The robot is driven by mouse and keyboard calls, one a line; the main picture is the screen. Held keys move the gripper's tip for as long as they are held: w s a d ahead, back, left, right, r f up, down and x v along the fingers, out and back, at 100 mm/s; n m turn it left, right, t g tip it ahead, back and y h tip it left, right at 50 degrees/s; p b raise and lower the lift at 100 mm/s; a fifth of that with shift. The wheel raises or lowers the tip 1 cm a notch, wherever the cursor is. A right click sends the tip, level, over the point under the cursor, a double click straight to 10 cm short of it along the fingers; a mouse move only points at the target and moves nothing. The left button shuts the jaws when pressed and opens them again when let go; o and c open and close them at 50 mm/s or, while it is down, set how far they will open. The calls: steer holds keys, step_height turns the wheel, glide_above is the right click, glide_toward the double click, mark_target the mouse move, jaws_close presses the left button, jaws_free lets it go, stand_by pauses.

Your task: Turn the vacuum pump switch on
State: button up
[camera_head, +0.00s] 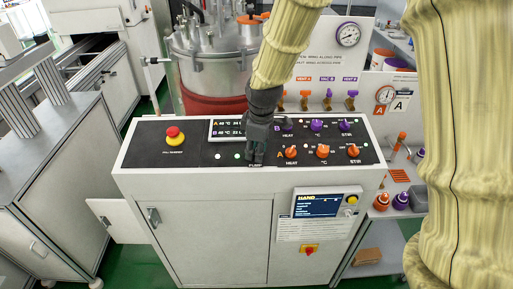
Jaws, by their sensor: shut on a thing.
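The black control panel (195,143) lies on top of a white cabinet in the head view. The pump switch is hidden under my gripper, just above the "PUMP" label (256,166) at the panel's front edge. My gripper (255,160) points down onto this spot, its fingers shut. The part between the fingertips is too small and covered to make out. Two small white-green lights (237,156) show just left of my gripper.
Orange knobs (323,151) and purple knobs (317,125) stand right of my gripper. A red emergency button (174,135) stands at the panel's left. A display (226,124) and a steel vessel (205,60) are behind. The panel's left part is mostly clear.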

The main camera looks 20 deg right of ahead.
steer(key=shift+w+r+m, duration=0.1)
steer(key=shift+r+m, duration=0.05)
steer(key=shift+m, duration=1.05)
steer(key=o, duration=1)
steer(key=v, duration=1.2)
steer(key=shift+s+a, duration=0.1)
steer(key=shift+s, duration=0.1)
